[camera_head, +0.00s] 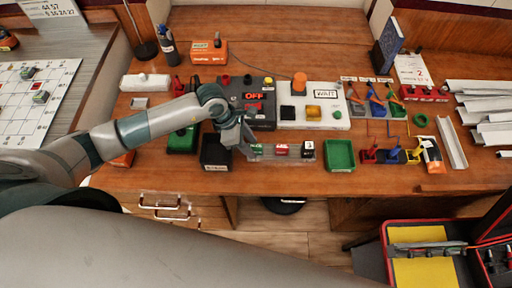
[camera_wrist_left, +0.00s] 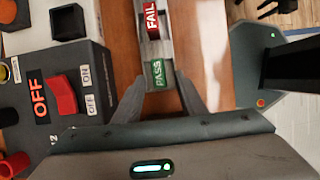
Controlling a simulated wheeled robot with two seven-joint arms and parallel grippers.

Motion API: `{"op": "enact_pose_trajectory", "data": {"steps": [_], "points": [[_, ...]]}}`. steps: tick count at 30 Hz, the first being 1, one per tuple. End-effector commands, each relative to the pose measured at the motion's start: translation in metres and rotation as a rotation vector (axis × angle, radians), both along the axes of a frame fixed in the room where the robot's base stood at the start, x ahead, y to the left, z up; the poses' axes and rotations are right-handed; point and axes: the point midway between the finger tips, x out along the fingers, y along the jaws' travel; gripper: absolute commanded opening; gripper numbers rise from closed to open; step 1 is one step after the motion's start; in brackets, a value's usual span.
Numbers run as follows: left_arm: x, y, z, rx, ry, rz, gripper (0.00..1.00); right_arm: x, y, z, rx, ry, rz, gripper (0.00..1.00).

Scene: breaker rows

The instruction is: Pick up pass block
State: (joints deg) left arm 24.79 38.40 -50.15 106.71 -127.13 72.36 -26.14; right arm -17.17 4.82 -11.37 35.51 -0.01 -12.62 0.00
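The pass block (camera_head: 257,149) is a small green block at the left end of a grey rail (camera_head: 294,158) on the wooden bench. In the left wrist view the pass block (camera_wrist_left: 158,73) shows its white PASS label between the fingertips. My left gripper (camera_head: 246,147) is open, its fingers (camera_wrist_left: 160,88) on either side of the rail end by the block; I cannot tell whether they touch it. The red fail block (camera_head: 281,149) sits further along the rail, and it also shows in the wrist view (camera_wrist_left: 152,20). My right gripper is not in view.
A black-and-white block (camera_head: 308,148) sits at the rail's right end. A black tray (camera_head: 215,167) is left of the gripper, and a green tray (camera_head: 339,169) is right of the rail. The grey OFF switch box (camera_head: 262,122) stands close behind.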

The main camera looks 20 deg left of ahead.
Motion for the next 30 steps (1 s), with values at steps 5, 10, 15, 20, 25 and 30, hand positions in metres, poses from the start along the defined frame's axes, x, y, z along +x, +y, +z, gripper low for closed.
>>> {"op": "enact_pose_trajectory", "data": {"steps": [5, 10, 15, 20, 25, 30], "points": [[0.0, 0.0001, 0.0002, 0.0, 0.0, 0.0, 0.38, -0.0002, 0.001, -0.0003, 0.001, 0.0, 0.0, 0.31], [0.0001, 0.0002, 0.0004, 0.0, 0.0, 0.0, 0.33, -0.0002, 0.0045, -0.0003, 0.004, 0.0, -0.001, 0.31], [0.0001, 0.0001, 0.0004, 0.0, 0.0, 0.0, 0.0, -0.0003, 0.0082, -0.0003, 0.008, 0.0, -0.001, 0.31], [0.0001, 0.0001, 0.0006, 0.0, 0.0, 0.0, 0.0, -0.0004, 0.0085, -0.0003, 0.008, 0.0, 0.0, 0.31], [0.0003, 0.0, 0.0014, 0.0, 0.0, -0.001, 0.0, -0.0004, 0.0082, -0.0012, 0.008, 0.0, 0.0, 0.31], [0.0013, -0.0002, 0.0096, -0.001, -0.003, -0.001, 0.0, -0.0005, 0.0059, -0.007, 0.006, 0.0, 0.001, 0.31]]}}
